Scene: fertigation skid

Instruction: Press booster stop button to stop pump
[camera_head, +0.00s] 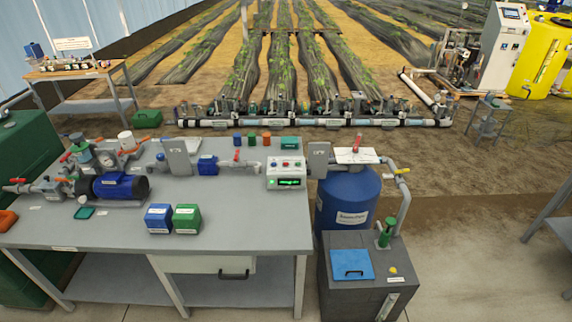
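A small white control box (286,172) stands at the right end of the grey workbench. It has small coloured buttons on its upper face and a lit green display (289,183) on its front. The buttons are too small for me to read their labels, so I cannot tell which one is the booster stop. A blue pump motor (113,187) lies on the left part of the bench, joined to pipes and valves. Neither of my grippers shows in this view.
The grey workbench (240,225) has free room at its front right. Blue and green boxes (172,219) stand near its front edge. A blue tank (345,204) and a dark grey box (368,285) stand right of the bench.

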